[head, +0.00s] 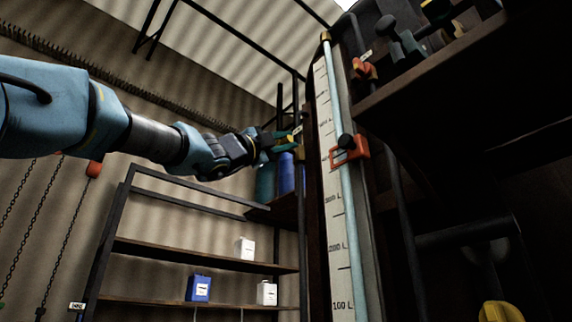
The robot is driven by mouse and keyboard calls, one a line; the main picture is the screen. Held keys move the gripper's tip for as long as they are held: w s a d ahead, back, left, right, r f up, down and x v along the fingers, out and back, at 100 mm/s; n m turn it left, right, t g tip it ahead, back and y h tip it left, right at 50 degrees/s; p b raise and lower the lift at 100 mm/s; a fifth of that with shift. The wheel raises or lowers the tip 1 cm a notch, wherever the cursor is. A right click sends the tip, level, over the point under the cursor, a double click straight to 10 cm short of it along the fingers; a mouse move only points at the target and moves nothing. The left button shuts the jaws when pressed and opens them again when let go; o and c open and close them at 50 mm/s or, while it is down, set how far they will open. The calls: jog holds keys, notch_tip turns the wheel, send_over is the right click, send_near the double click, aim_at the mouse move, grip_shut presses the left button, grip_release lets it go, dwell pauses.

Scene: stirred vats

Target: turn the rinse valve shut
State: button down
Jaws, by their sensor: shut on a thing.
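My gripper (287,140) is at the end of my blue arm, which reaches in from the left in the head view. It is shut at a small fitting by the dark upright left of the level gauge. I take this fitting to be the rinse valve; it is small, dark and mostly hidden by the fingers, so its handle's angle cannot be told. A small pale label (297,130) sits right beside the fingertips, too small to read.
A tall level gauge (341,200) with a red slider (349,150) stands right of my gripper. A red-handled fitting (365,69) is higher right. Blue cylinders (286,173) stand behind my gripper. A shelf rack (200,254) holds small containers. A dark overhang (440,75) is at right.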

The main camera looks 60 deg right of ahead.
dwell(0.3)
jog(key=c, duration=0.8)
grip_release()
jog(key=shift+o, duration=0.2)
jog(key=b+v, duration=0.5)
jog(key=v, duration=0.6)
jog(key=shift+d, duration=0.1)
